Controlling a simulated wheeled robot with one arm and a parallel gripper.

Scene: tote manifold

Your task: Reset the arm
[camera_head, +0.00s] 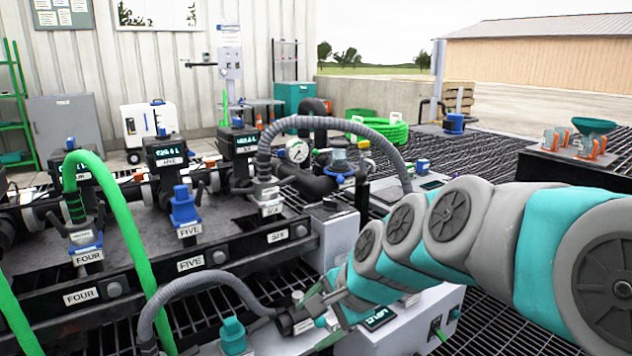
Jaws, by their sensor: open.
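My arm reaches in from the right edge, in teal and grey segments, to the lower middle of the view. My gripper (312,308) is at its end, small and partly hidden by my own wrist. It is open. It is close to the dark end fitting of a grey corrugated hose (200,279), above a light grey box (408,326) with a small display. I cannot tell whether the fingers touch the fitting.
A manifold with labelled stations FOUR (88,257), FIVE (189,231) and SIX (278,236) stands at left. A green hose (127,232) and another grey hose (345,126) arch over it. A pressure gauge (298,151) sits behind. Open grating lies at right.

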